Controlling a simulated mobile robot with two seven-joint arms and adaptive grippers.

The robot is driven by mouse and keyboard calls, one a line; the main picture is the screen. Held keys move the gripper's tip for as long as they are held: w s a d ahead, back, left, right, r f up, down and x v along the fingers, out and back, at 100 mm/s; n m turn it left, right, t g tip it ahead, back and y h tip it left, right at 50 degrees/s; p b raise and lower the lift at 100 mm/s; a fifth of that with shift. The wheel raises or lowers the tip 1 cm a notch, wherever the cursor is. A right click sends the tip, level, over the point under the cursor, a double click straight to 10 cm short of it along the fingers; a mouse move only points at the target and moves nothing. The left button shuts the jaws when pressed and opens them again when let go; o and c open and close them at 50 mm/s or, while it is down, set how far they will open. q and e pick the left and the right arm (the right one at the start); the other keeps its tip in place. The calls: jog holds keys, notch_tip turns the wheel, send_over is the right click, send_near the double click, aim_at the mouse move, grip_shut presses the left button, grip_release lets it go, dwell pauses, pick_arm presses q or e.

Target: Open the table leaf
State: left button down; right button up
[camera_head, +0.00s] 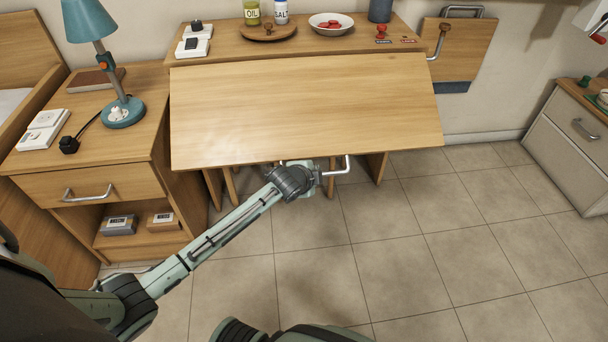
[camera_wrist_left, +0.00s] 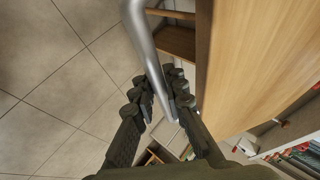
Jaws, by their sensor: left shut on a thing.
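The table leaf (camera_head: 300,105) is a wide pale wooden panel along the front of the back counter. Its near edge is out over the floor, with table legs showing below; its exact tilt is hard to tell. A metal bar handle (camera_head: 345,166) is at its near edge. My left gripper (camera_head: 312,176) is at this edge, shut on the handle. In the left wrist view, the dark fingers (camera_wrist_left: 164,92) close around the handle (camera_wrist_left: 146,45), beside the leaf (camera_wrist_left: 265,55). The fingertips are small and partly hidden in the head view. My right gripper is not in view.
The counter (camera_head: 230,45) behind carries a bowl (camera_head: 331,23), bottles on a round board and sockets. A nightstand (camera_head: 95,150) with a blue lamp (camera_head: 121,112) stands left. A cabinet (camera_head: 565,140) stands at the right. The tiled floor (camera_head: 430,240) between is clear.

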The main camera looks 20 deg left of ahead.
pick_arm(q)
jog(key=s+d+r+g+h, duration=0.1)
jog(key=s+r+g, duration=0.1)
jog(key=r, duration=0.7)
jog(key=s+d+r+n+g+h, duration=0.1)
jog(key=s+r+g, duration=0.1)
jog(key=r, duration=0.7)
jog(key=shift+s+d+r+g, duration=0.2)
jog(key=shift+d+g, duration=0.1)
jog(key=shift+d, duration=0.05)
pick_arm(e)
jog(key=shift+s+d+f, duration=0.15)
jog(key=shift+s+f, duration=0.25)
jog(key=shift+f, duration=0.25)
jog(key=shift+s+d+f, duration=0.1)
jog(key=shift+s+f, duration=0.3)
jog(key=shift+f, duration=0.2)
pick_arm(q)
jog(key=c, duration=1.8)
grip_release()
jog(key=shift+c, duration=0.2)
jog(key=shift+r, duration=0.1)
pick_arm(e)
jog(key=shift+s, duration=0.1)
pick_arm(q)
jog(key=v, duration=1.2)
